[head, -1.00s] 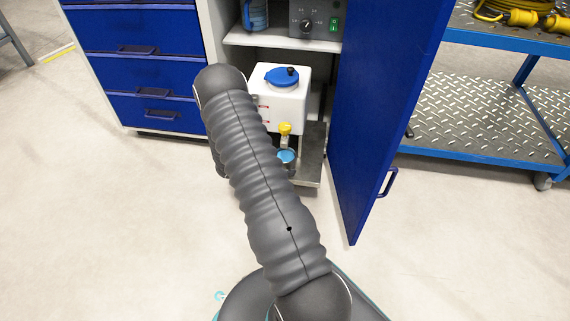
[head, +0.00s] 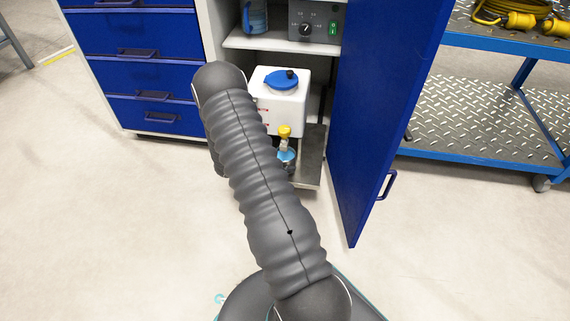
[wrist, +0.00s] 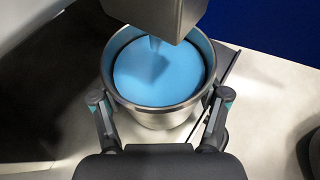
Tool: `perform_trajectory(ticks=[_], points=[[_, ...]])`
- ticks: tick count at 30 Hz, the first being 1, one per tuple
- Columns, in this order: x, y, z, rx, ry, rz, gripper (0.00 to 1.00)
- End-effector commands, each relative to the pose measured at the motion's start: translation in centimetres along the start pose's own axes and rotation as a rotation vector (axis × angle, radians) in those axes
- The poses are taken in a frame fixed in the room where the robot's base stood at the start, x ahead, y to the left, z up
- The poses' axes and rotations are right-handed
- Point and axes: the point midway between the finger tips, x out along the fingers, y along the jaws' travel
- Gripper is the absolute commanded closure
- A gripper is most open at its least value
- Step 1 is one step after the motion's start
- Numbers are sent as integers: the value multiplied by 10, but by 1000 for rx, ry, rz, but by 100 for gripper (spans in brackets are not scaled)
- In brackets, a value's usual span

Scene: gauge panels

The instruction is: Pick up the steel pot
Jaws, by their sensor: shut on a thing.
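The steel pot (wrist: 160,120) is a round, shiny vessel with a wide rim, and it fills the middle of the wrist view. Light blue contents (wrist: 140,80) show inside it. My gripper (wrist: 160,97) has one finger on each side of the pot, shut on its wall. In the head view the pot's blue top (head: 287,155) shows beside my arm, below the yellow tap (head: 285,131); my arm hides the rest and my gripper. A grey block with a short spout (wrist: 155,18) hangs over the pot's far rim in the wrist view.
A white tank (head: 283,104) with a blue lid stands above the pot in the open cabinet. The blue door (head: 385,110) is open at the right. Blue drawers (head: 150,75) stand at the left. A metal-plate trolley (head: 480,110) stands farther right. The floor in front is clear.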

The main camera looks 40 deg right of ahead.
Motion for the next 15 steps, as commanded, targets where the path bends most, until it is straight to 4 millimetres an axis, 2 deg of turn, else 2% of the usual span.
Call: perform_trajectory(ticks=[3,6,15], points=[[-9,0,22,2,-1,1,76],[-30,1,7,-3,-2,5,76],[-96,1,-20,-2,-1,6,76]])
